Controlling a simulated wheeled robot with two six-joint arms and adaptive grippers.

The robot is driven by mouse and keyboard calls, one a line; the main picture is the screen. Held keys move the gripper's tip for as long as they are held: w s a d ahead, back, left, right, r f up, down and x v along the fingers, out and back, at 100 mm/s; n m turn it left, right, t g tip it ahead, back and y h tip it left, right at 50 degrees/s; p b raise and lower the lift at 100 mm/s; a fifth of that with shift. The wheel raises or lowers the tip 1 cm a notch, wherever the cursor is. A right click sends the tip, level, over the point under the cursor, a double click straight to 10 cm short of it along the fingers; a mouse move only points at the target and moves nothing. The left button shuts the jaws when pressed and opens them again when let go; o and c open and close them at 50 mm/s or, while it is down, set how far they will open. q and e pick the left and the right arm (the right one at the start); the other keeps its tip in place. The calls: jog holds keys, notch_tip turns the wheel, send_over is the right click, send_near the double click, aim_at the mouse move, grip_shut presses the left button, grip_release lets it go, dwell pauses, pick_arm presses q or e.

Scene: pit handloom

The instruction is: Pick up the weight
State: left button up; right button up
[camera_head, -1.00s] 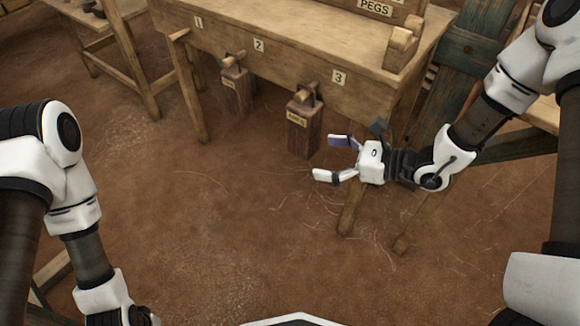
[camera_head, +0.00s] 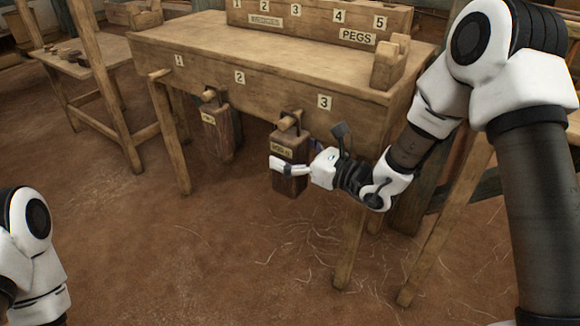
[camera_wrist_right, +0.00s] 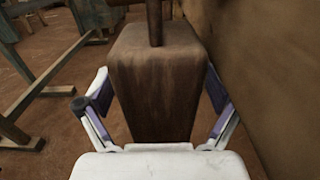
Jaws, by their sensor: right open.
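In the right wrist view the weight (camera_wrist_right: 155,85) stands upright between the two spread fingers of the open gripper (camera_wrist_right: 158,92). Gaps show beside both fingers, and I cannot tell whether either touches. A second similar weight (camera_head: 217,135) hangs to the left, between numbers 1 and 2. My left gripper is out of view.
The wooden table (camera_head: 230,45) stands above the weights, with a numbered peg rack (camera_head: 310,20) at its back. A table leg (camera_head: 352,240) is below my right arm. A small side table (camera_head: 85,66) is at the left.

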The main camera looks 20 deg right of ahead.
grip_shut()
